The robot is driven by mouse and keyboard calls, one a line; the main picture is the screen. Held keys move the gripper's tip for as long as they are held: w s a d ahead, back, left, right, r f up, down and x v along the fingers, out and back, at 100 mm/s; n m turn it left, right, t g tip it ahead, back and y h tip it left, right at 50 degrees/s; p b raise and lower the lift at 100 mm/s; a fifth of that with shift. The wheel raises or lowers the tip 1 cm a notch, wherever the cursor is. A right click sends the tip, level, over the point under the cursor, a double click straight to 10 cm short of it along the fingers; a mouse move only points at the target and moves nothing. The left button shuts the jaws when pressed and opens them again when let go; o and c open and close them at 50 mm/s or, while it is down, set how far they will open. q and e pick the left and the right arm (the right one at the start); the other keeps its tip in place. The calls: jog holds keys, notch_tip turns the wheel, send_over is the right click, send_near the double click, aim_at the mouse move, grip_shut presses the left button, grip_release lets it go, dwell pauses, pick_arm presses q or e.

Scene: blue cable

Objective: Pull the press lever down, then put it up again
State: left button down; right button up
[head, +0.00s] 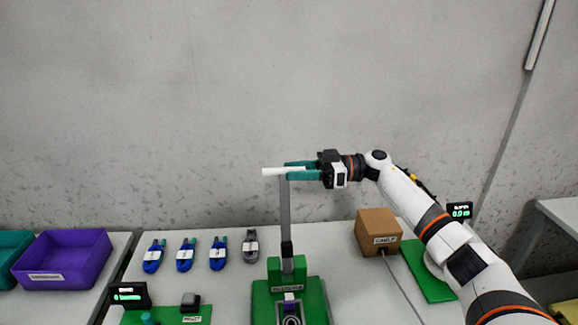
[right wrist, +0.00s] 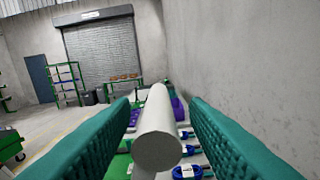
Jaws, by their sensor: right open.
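The press (head: 290,290) is a green stand with a tall grey post, at the bottom middle of the head view. Its lever handle (head: 283,171) is a white bar, roughly level, at the top of the grey lever arm (head: 285,210), which points up. My right gripper (head: 302,171) is at the handle's right end, coming from the right. In the right wrist view the white handle (right wrist: 158,140) lies between the two teal fingers, with a gap on each side. The right gripper is open. My left gripper is not in view.
Several cable bundles (head: 185,255) lie on the table left of the press. A brown box (head: 378,232) and a green plate (head: 428,270) are at the right. A purple bin (head: 64,259) stands at the far left. A small display (head: 129,295) is at the front left.

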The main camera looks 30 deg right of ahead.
jog(key=shift+x, duration=1)
jog(key=shift+s+r, duration=0.1)
grip_shut()
jog(key=shift+s+a+p, duration=0.1)
jog(key=shift+p, duration=0.2)
